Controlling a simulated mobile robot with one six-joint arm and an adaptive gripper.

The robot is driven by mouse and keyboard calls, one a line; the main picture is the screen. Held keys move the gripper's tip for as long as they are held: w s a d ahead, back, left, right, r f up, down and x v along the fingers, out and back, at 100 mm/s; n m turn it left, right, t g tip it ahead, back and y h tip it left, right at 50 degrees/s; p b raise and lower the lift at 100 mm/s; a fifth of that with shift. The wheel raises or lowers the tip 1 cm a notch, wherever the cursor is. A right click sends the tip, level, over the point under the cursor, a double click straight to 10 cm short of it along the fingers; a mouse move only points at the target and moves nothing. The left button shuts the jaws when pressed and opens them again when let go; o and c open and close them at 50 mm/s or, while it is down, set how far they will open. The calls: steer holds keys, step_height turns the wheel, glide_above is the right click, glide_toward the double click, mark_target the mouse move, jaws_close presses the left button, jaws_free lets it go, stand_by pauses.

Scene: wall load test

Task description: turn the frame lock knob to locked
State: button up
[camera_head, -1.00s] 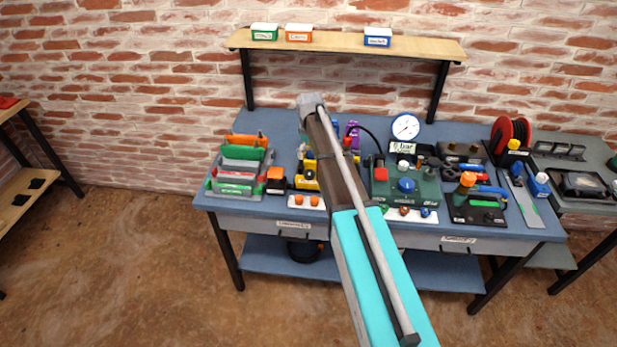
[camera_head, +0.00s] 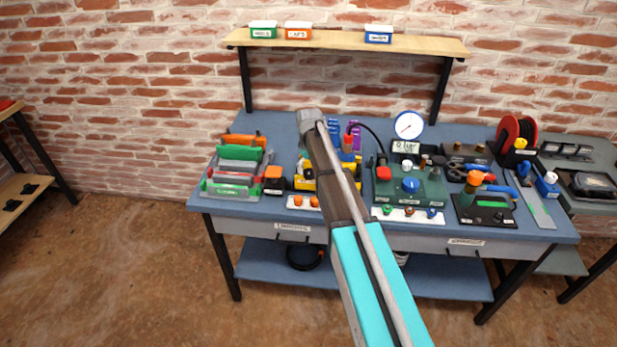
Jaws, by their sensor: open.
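A round white gauge (camera_head: 409,125) stands at the back of the bench (camera_head: 277,122). A rack of coloured tools (camera_head: 238,168) is at left, a black tool board (camera_head: 484,212) and a red reel (camera_head: 513,137) at right. The floor in front is clear.

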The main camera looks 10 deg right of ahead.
steer(key=shift+f+b, duration=0.8)
steer(key=shift+f, duration=0.25)
steer(key=c, duration=1)
steer(key=shift+a, duration=0.15)
steer(key=shift+c, duration=0.7)
